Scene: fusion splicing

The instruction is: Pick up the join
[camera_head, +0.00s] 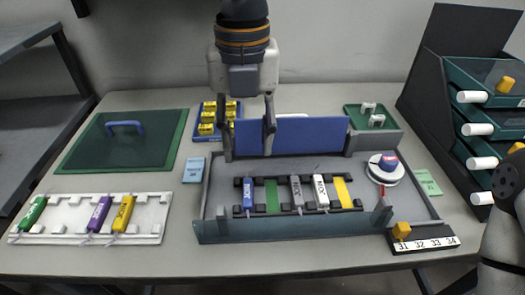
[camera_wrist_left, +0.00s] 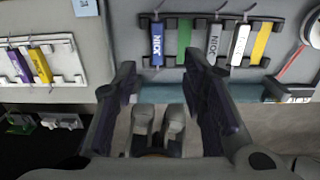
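My left gripper (camera_head: 248,152) hangs at the top middle of the head view, its two fingers spread in front of the blue panel (camera_head: 310,135). In the left wrist view the gripper (camera_wrist_left: 165,85) is open, with no held item visible between its fingertips. I cannot tell which small piece is the join. My right gripper is out of view.
A white rack (camera_head: 70,212) at left holds green, purple and yellow modules. A green lid (camera_head: 125,140) lies behind it. A round reel (camera_head: 386,170) sits at the tray's right end. A numbered strip (camera_head: 425,245) and a dark shelf with bins (camera_head: 448,105) stand right.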

